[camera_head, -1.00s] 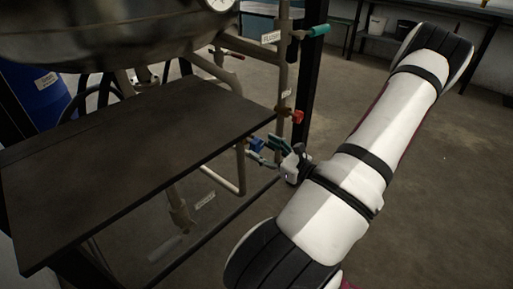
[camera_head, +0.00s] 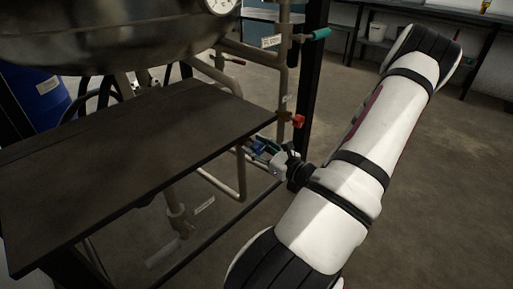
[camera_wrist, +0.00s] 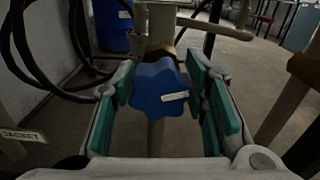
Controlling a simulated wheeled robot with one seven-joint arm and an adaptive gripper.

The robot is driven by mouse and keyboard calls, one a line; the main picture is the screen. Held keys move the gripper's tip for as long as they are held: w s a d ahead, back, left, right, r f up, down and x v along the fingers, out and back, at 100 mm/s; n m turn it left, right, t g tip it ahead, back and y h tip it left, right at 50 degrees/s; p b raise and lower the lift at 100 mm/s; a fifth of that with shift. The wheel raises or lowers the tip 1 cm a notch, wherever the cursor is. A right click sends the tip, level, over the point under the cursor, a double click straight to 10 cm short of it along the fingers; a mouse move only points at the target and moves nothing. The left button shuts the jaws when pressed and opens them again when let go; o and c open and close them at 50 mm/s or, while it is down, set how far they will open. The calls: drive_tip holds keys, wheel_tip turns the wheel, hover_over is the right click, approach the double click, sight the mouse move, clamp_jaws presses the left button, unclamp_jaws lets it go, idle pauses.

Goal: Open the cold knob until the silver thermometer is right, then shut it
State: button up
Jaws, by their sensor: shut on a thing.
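The blue knob (camera_wrist: 158,88) fills the middle of the wrist view, a lobed handwheel with a small white label on it. My gripper (camera_wrist: 160,92) has its teal-padded fingers on either side of the knob and is shut on it. In the head view my gripper (camera_head: 270,150) is at the pipework just past the table's right edge, and it partly covers the blue knob (camera_head: 258,145). A white-faced dial (camera_head: 221,5) on the vessel is cut off by the top edge, and its reading is too small to tell. I cannot tell which thermometer is the silver one.
A red knob (camera_head: 298,121) sits on the pipe just above my gripper. A teal handle (camera_head: 320,34) is higher up. The dark table (camera_head: 120,165) lies to the left under the metal vessel (camera_head: 110,35). Open floor is at the right.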

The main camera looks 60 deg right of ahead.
drive_tip(key=shift+p, duration=0.5)
drive_tip(key=m+p, duration=0.3)
drive_tip(key=p, duration=0.2)
drive_tip(key=shift+r+m, duration=0.2)
drive_tip(key=shift+m, duration=0.2)
drive_tip(key=m+p, duration=0.6)
drive_tip(key=shift+d+f+p, duration=0.15)
drive_tip(key=shift+f+p, duration=0.05)
drive_tip(key=shift+p, duration=0.15)
drive_tip(key=m+p, duration=0.3)
drive_tip(key=m, duration=0.2)
drive_tip(key=shift+f+m, duration=0.15)
drive_tip(key=shift+m, duration=0.25)
drive_tip(key=m+p, duration=0.2)
drive_tip(key=m, duration=0.3)
drive_tip(key=shift+d+f+m, duration=0.1)
drive_tip(key=shift+f+m, duration=0.05)
drive_tip(key=shift+m, duration=0.45)
drive_tip(key=o, duration=1.2)
drive_tip(key=shift+c, duration=0.2)
drive_tip(key=shift+s, duration=0.1)
